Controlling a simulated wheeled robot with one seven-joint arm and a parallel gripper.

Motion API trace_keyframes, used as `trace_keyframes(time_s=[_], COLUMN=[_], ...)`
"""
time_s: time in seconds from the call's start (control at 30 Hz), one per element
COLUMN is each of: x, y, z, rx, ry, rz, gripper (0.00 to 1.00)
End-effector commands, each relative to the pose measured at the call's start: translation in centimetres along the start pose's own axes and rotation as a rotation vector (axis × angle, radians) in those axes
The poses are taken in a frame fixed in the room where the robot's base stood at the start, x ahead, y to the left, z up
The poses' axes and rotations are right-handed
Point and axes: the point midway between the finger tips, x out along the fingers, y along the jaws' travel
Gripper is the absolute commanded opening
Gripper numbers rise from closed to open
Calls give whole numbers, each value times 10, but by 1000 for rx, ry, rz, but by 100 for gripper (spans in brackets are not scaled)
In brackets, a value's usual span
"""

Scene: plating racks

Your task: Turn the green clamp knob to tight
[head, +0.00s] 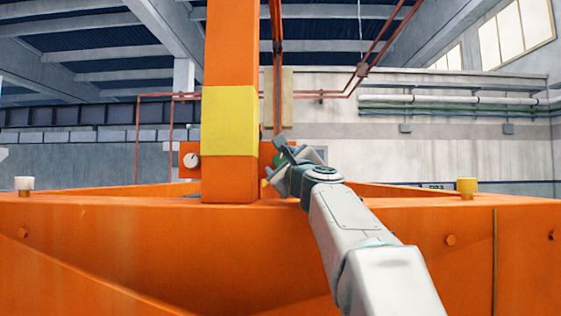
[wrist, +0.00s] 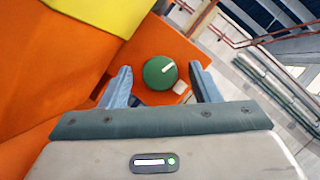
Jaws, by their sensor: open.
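The green clamp knob (wrist: 160,73) is round with a white pointer mark on its face, set on an orange panel. In the wrist view the mark points up and to the right. A small pale plate (wrist: 180,88) sits beside its lower right edge. My gripper (wrist: 160,80) is open, with one finger on each side of the knob and a visible gap on both sides. In the head view my gripper (head: 278,158) is at the post's right side and hides most of the knob; a bit of green (head: 280,158) shows there.
An orange post (head: 232,50) with a yellow band (head: 229,121) stands just left of my gripper. A white dial (head: 191,160) is on a panel left of the post. A white knob (head: 24,184) and a yellow knob (head: 467,186) stand on the orange beam (head: 120,225).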

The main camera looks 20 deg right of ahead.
Motion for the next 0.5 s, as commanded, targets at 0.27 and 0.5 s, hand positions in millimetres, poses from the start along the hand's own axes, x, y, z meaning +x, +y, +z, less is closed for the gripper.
trace_keyframes(time_s=[0.27, 0.5], x=[0, 0], y=[0, 2], z=[0, -1], rx=[0, 12], ry=[0, -1], rz=[0, -5], gripper=[23, 12])
